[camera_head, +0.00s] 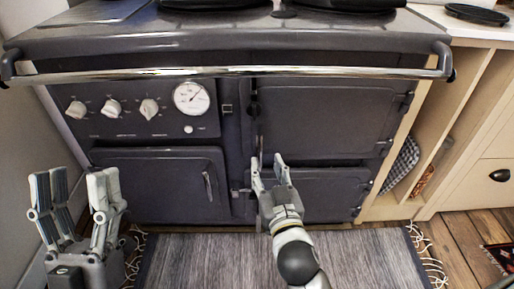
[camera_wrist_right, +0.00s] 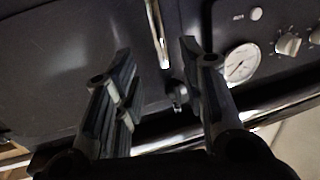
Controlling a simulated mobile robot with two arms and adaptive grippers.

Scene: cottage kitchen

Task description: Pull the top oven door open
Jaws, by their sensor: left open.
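The top oven door (camera_head: 325,118) is the dark upper right door of the range, and it is shut. Its slim upright metal handle (camera_wrist_right: 157,35) shows in the right wrist view, seen between my fingertips and beyond them. My right gripper (camera_head: 267,160) is in front of the door's lower left edge in the head view. Its fingers are apart, and it also shows open in the right wrist view (camera_wrist_right: 158,58). I cannot tell whether a finger touches the handle. My left gripper (camera_head: 72,180) is open and empty at the lower left, away from the door.
A chrome rail (camera_head: 230,71) runs across the range front above the doors. A lower right door (camera_head: 320,193) and a left door (camera_head: 160,182) are shut. A temperature dial (camera_head: 191,97) and knobs sit at the upper left. A grey rug (camera_head: 200,262) lies on the floor in front.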

